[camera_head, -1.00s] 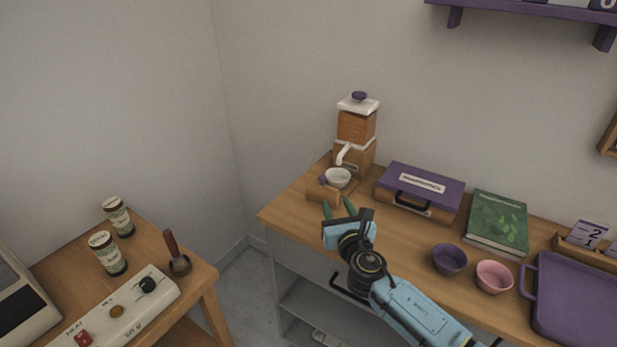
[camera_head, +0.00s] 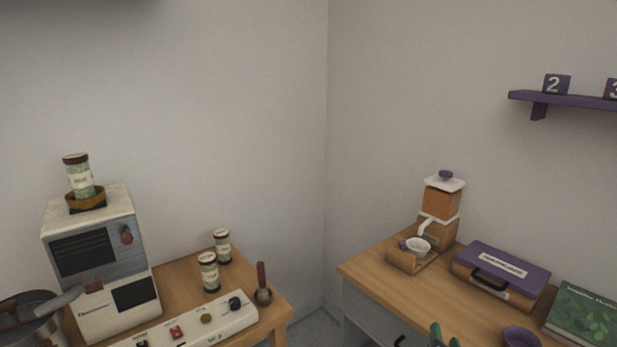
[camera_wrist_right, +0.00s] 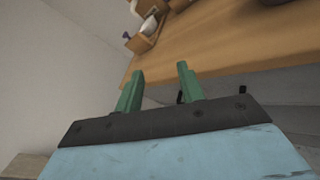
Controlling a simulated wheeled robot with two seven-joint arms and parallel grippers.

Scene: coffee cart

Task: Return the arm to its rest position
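My right gripper (camera_head: 443,338) shows only its green fingertips at the bottom edge of the head view, in front of the right wooden table (camera_head: 385,292). In the right wrist view my right gripper (camera_wrist_right: 159,88) has its two green fingers spread apart with nothing between them. The table's front edge (camera_wrist_right: 215,66) lies beyond the fingertips there. The rest of the right arm is out of the head view. My left gripper is not in either view.
The right table holds a grinder (camera_head: 439,212) with a white cup (camera_head: 417,246), a purple case (camera_head: 501,275), a green book (camera_head: 587,315) and a purple bowl (camera_head: 521,338). The left table holds an espresso machine (camera_head: 100,260), jars (camera_head: 209,272) and a control panel (camera_head: 190,328). A gap separates the tables.

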